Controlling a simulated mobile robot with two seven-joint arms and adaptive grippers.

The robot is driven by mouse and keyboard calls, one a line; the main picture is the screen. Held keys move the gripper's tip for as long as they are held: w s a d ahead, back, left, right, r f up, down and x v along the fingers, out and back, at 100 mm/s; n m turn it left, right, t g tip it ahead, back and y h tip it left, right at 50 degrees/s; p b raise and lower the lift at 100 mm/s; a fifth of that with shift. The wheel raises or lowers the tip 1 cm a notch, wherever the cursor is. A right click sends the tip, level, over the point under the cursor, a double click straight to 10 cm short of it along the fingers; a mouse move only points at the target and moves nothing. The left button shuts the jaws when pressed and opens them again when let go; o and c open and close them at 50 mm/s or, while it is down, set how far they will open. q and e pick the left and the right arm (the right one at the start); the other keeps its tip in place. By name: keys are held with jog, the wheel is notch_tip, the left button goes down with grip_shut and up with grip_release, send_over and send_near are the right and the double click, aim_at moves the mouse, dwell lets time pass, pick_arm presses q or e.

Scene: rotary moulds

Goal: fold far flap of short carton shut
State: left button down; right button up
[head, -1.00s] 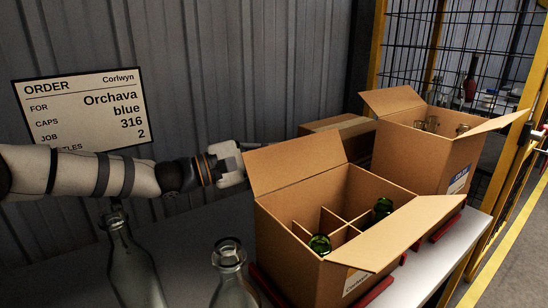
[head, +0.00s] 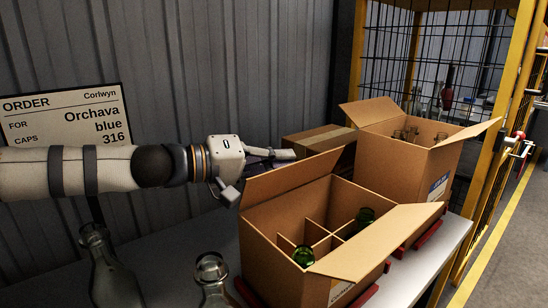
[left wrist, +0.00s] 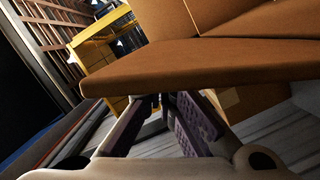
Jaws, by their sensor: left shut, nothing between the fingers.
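The near open carton (head: 285,255), which looks the lower of two, stands on the table with a divider and green bottles inside. Its far flap (head: 290,180) stands up about upright along the wall-side edge. Its near flap (head: 385,243) sticks outward. My left gripper (head: 285,155) is shut and empty, just behind the far flap on the wall side. In the left wrist view the flap (left wrist: 200,65) spans above the closed fingers (left wrist: 165,105); whether they touch it I cannot tell. My right gripper is not in view.
A second open carton (head: 400,155) with glassware stands behind to the right, and a closed taped carton (head: 318,138) behind the gripper. Clear glass bottles (head: 112,275) (head: 212,280) stand at the front left. An order sign (head: 65,115) hangs at left.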

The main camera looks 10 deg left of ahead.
aim_at(296, 171)
pick_arm(q)
jog(key=s+d+m, duration=0.1)
jog(key=d+m+y, duration=0.1)
jog(key=m, duration=0.1)
jog(key=shift+s+f, duration=0.25)
jog(key=shift+s, duration=0.1)
jog(key=shift+s+d+f+m+y, duration=0.15)
jog(key=shift+s+d+m+y, duration=0.15)
jog(key=shift+m, duration=0.3)
jog(key=shift+s+d+f+m+y, duration=0.1)
jog(key=shift+s+d+m, duration=0.1)
jog(key=shift+d+m, duration=0.3)
jog(key=shift+s+d+f+m+t+y+p, duration=0.3)
jog(key=shift+f+m, duration=0.25)
jog(key=shift+m, duration=0.3)
jog(key=shift+s+d+f+m+t+y+p, duration=0.15)
jog(key=shift+s+d+f+m+y+p, duration=0.15)
jog(key=shift+f+m, duration=0.35)
jog(key=shift+s+d+f+m+t+y+p, duration=0.2)
jog(key=shift+s+d+f+m+t+p, duration=0.15)
jog(key=shift+m, duration=0.65)
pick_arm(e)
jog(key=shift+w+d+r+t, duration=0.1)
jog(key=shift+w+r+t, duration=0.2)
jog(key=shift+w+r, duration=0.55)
pick_arm(q)
jog(key=shift+w+f, duration=0.1)
jog(key=shift+f, duration=0.05)
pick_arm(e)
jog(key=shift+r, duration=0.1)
